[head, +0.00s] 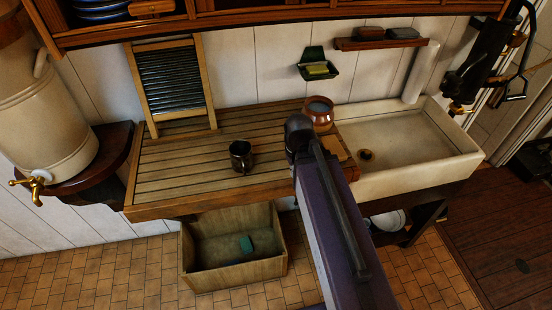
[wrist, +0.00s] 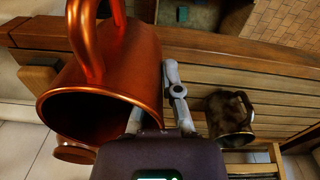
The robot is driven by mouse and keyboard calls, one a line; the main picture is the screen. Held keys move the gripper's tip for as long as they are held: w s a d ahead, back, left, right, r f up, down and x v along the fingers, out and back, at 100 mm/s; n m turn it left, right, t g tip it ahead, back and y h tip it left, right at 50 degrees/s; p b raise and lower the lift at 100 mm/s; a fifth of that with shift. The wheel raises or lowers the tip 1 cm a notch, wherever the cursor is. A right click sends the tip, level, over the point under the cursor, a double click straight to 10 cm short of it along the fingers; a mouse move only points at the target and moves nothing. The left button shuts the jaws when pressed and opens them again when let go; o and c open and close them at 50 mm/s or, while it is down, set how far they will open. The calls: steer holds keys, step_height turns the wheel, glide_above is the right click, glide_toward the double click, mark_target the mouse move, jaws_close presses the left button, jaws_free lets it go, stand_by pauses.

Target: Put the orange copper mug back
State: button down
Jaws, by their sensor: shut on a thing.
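The orange copper mug (wrist: 125,65) fills the left of the wrist view. Its open mouth faces down in that picture and its handle is at the top. My gripper (wrist: 158,98) is shut on its wall near the rim. In the head view, my arm ends over the counter's right part and hides the gripper. A rounded copper-brown vessel (head: 320,111) shows just beyond the arm's end; I cannot tell whether it is the held mug. A small brown vessel (wrist: 75,151) shows below the mug in the wrist view.
A dark mug (head: 241,156) stands on the slatted wooden counter (head: 185,172); it also shows in the wrist view (wrist: 229,114). A washboard (head: 170,79) leans behind. The pale sink (head: 425,140) is at right. A wooden crate (head: 235,272) sits below. The counter's left part is clear.

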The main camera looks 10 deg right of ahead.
steer(key=w+a, duration=0.1)
steer(key=w, duration=0.3)
steer(key=w+a+f+b, duration=0.1)
steer(key=w+a, duration=0.1)
steer(key=w, duration=0.3)
steer(key=w+a, duration=0.1)
steer(key=w, duration=0.4)
steer(key=shift+a+f, duration=0.25)
steer(key=shift+a, duration=0.1)
steer(key=shift+w, duration=0.1)
steer(key=shift+w, duration=0.25)
steer(key=shift+w+a+f+b, duration=0.1)
steer(key=shift+w+f+b, duration=0.1)
steer(key=shift+f+b, duration=0.35)
steer(key=shift+w+a+f+b, duration=0.15)
steer(key=shift+f+b, duration=0.25)
steer(key=shift+b, duration=0.2)
steer(key=shift+f+b, duration=0.85)
steer(key=shift+f, duration=0.05)
steer(key=shift+d+f, duration=0.1)
steer(key=shift+f, duration=0.05)
steer(key=c, duration=0.8)
jaws_free()
steer(key=shift+r, duration=0.2)
